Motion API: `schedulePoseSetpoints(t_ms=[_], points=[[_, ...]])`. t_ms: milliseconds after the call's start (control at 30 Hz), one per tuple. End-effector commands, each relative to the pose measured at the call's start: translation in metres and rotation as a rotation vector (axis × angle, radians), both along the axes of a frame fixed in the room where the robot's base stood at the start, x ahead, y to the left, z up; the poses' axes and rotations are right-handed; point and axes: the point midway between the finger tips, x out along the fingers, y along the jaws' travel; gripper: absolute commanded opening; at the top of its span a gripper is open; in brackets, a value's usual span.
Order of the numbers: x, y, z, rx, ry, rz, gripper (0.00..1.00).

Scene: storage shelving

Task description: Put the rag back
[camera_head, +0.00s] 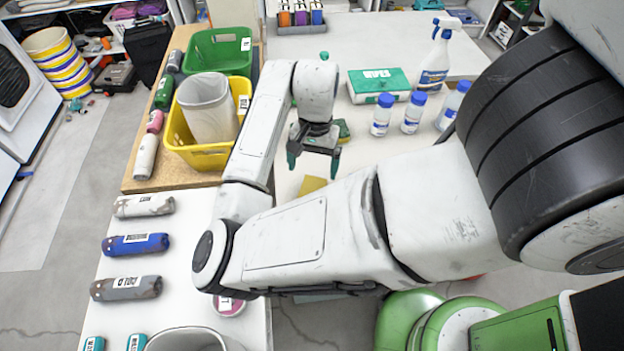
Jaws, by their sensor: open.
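My gripper (314,163) points down over the white table (375,165), its two dark green fingers spread apart with nothing seen between them. A flat yellow piece (313,185), perhaps a cloth or sponge, lies below the gripper, partly covered by my arm. A green and yellow piece (342,130) lies just behind the right finger. I cannot tell for sure which thing is the rag. Rolled, labelled bundles lie in a column at the left: a light grey one (143,206), a blue one (135,244) and a grey-brown one (126,288).
A yellow basket (190,151) holding a whitish bin (207,105) and a green basket (218,51) stand on a wooden board. White bottles with blue caps (382,115), a spray bottle (436,62) and a green-lidded box (379,84) stand right of my gripper. My arm hides the table's middle.

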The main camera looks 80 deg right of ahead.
Motion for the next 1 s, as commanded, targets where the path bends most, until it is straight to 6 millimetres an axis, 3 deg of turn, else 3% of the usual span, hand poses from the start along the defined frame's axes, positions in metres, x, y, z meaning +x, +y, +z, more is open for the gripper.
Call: schedulePoseSetpoints(t_ms=[100, 267, 1000], points=[[0.001, -0.002, 0.015, 0.0, -0.003, -0.002, 0.95], [0.0, -0.004, 0.023, 0.001, 0.0, -0.002, 0.95], [0.0, -0.004, 0.023, 0.0, 0.0, 0.0, 0.95]])
